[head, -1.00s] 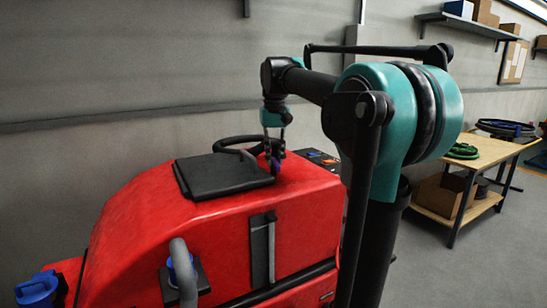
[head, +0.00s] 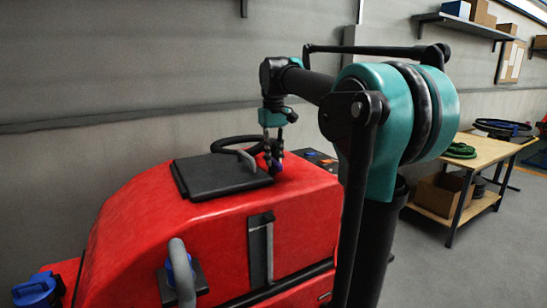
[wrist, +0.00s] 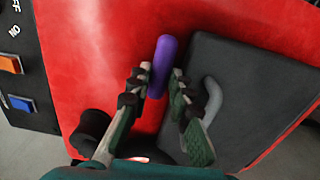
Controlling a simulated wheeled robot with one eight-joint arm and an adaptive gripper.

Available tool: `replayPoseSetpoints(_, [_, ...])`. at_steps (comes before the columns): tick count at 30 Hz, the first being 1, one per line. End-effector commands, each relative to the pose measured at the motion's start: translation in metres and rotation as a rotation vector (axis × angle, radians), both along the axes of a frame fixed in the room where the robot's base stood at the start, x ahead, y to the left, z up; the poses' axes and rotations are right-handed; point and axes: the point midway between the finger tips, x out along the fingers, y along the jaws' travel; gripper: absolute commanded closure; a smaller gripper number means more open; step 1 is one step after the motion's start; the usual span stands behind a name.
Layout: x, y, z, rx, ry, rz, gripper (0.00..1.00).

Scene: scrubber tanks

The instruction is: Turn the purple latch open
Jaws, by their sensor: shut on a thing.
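The purple latch (wrist: 162,62) is a short rounded bar on the red top of the machine, beside the black lid. In the wrist view it lies between my fingertips, its far end sticking out past them. My gripper (wrist: 161,80) is shut on the latch, one finger on each side. In the head view my gripper (head: 273,157) points down at the machine top, just right of the black lid. The fingers mostly hide the latch there.
The black lid (wrist: 240,85) with a grey curved handle (wrist: 213,98) lies close to my right finger. A panel with an orange button (wrist: 10,63) and a blue button (wrist: 20,103) is at the left. A wooden workbench (head: 486,150) stands at the far right.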

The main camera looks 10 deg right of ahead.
Motion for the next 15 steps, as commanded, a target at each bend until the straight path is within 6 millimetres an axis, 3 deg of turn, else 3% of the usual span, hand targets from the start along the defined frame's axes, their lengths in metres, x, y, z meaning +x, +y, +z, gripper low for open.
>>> replayPoseSetpoints(2, [0.0006, -0.0002, 0.0005, -0.001, -0.001, 0.000, 1.00])
replayPoseSetpoints(3, [0.0006, -0.0002, 0.0005, -0.001, -0.001, 0.000, 0.77])
replayPoseSetpoints(7, [0.0005, -0.0002, 0.0003, -0.001, -0.001, 0.000, 0.61])
replayPoseSetpoints(15, [0.0001, -0.0001, 0.0003, 0.000, 0.000, 0.000, 0.59])
